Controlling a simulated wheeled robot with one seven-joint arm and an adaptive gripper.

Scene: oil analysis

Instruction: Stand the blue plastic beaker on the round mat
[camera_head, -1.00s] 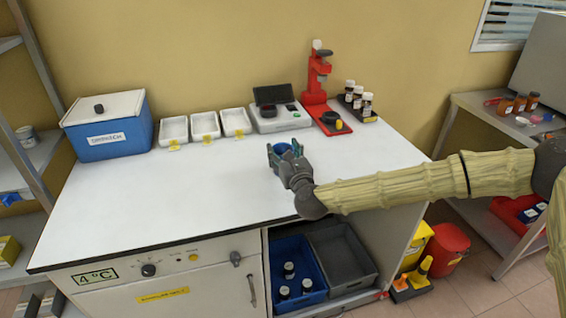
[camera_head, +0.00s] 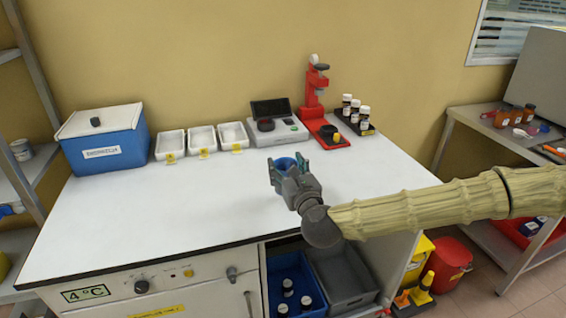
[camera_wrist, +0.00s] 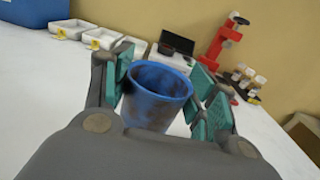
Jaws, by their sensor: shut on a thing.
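The blue plastic beaker (camera_head: 285,163) is upright between the fingers of my gripper (camera_head: 288,168), over the white bench top in the head view. In the wrist view the beaker (camera_wrist: 156,96) shows its open rim and dark smudges on its side. The teal finger pads of my gripper (camera_wrist: 162,95) flank it left and right, shut on it. Whether the beaker's base touches the bench is hidden. I cannot make out a round mat in either view.
A blue box with a white lid (camera_head: 103,139), several white trays (camera_head: 202,138), a scale (camera_head: 278,131), a red stand (camera_head: 314,100) and a dark rack of bottles (camera_head: 362,126) line the back. The front and left bench top (camera_head: 150,215) is clear.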

